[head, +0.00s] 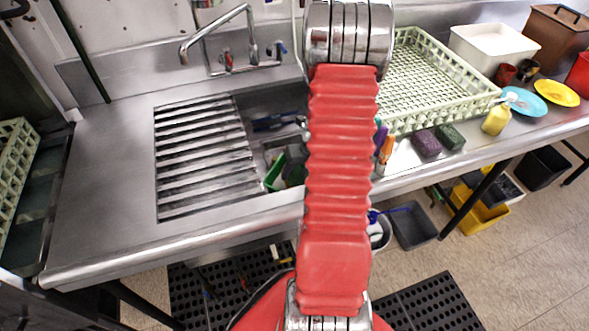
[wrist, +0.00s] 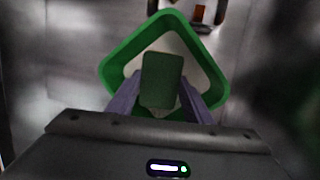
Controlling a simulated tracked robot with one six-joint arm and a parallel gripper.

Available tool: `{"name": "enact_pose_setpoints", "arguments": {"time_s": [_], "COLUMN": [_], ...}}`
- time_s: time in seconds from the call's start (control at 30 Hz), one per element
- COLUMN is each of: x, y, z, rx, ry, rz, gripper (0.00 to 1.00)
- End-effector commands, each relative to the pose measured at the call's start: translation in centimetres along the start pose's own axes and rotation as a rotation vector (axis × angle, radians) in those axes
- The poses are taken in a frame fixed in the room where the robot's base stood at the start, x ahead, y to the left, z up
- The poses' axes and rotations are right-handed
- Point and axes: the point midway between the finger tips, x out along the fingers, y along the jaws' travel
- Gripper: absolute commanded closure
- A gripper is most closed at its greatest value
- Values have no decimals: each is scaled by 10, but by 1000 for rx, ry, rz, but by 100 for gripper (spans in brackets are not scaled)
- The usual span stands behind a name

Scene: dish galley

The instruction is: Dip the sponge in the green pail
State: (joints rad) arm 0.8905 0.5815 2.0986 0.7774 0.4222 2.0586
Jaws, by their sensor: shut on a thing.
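My gripper (wrist: 161,98) is shut on a dark green sponge (wrist: 162,78), held between its two purple-grey fingers. The green pail (wrist: 118,62) lies beyond it in the wrist view, its rounded square rim around the sponge in the picture. The inside of the pail looks pale. Whether the sponge is above the rim or below it, I cannot tell. In the head view the pail (head: 273,174) shows in part in the sink, left of my red arm. My arm hides the gripper and held sponge there.
A ribbed drainboard (head: 200,155) lies left of the sink, below a tap (head: 215,35). At right on the counter are a pale green rack (head: 440,75), a purple block (head: 425,143), a dark green block (head: 450,137) and a yellow bottle (head: 496,120).

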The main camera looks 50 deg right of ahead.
Motion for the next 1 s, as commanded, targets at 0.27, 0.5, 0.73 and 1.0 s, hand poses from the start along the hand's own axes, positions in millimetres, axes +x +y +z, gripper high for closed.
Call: {"name": "enact_pose_setpoints", "arguments": {"time_s": [0.27, 0.5, 0.73, 1.0], "x": [17, 32, 43, 46], "y": [-4, -8, -10, -11], "z": [-4, -8, -11, -12], "rx": [2, 1, 2, 1], "ry": [1, 1, 0, 0], "rz": [0, 0, 0, -1], "gripper": [72, 72, 72, 72]}}
